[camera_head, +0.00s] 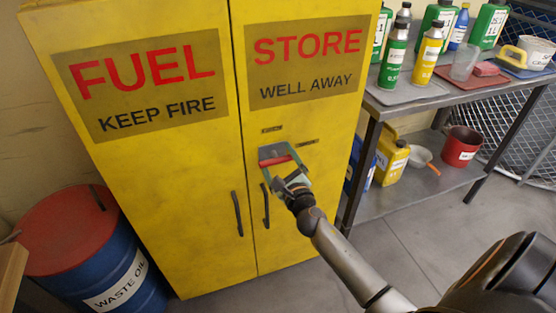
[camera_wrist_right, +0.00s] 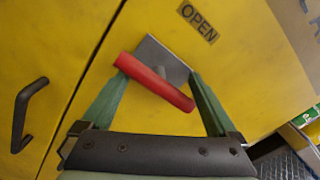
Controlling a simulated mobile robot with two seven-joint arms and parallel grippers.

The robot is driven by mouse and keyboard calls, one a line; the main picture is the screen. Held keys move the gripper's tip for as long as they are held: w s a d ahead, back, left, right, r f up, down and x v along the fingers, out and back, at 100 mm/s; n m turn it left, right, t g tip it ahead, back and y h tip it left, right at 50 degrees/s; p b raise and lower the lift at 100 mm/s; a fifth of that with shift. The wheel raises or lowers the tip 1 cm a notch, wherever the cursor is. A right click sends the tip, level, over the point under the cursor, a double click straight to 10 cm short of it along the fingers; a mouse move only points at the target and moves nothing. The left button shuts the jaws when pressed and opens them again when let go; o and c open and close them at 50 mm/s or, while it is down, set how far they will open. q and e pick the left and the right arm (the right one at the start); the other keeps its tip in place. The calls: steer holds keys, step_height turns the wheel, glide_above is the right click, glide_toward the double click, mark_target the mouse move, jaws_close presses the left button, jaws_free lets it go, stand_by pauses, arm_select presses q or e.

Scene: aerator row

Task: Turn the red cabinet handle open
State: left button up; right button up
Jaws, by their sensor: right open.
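The yellow cabinet (camera_head: 190,200) stands in front of me, its two doors shut. The red handle (camera_head: 276,161) sits on a grey plate on the right door, and lies nearly level in the head view. In the right wrist view the red handle (camera_wrist_right: 153,82) slants down to the right. My right gripper (camera_head: 280,172) is at the handle. Its green fingers (camera_wrist_right: 155,85) are open, one near each end of the bar; I cannot tell whether they touch it. An "OPEN" label (camera_wrist_right: 198,20) is above the plate. My left gripper is not in view.
Black pull handles (camera_head: 237,213) are on the doors below. A blue drum (camera_head: 95,262) with a red lid stands at the left. A metal bench (camera_head: 425,100) with bottles and trays stands at the right. The floor (camera_head: 400,235) between is clear.

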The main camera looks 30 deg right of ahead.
steer(key=shift+c, duration=0.3)
jaws_close()
stand_by(0.5)
steer(key=shift+d, duration=0.1)
